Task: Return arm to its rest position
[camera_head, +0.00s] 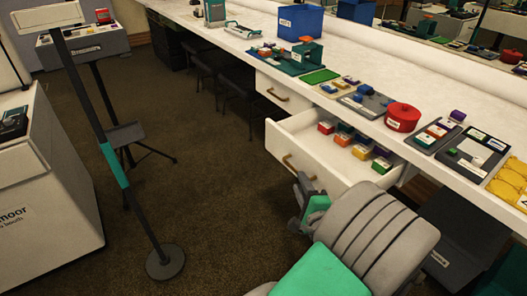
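My arm reaches in from the bottom edge as thick grey segments with a green panel. My gripper (304,203) is at the arm's far end, just in front of the open drawer (303,162) and near its handle (300,166). The gripper is small, dark and partly hidden by the arm, so I cannot tell whether its fingers are open or touch the drawer. The drawer holds several small coloured blocks in red, blue, yellow and green.
The long white counter (440,87) carries a red round box (403,117), a blue bin (300,22), trays and blocks. Another drawer (284,93) is shut or nearly so. A sign stand (113,165) and a white cabinet (50,190) stand left.

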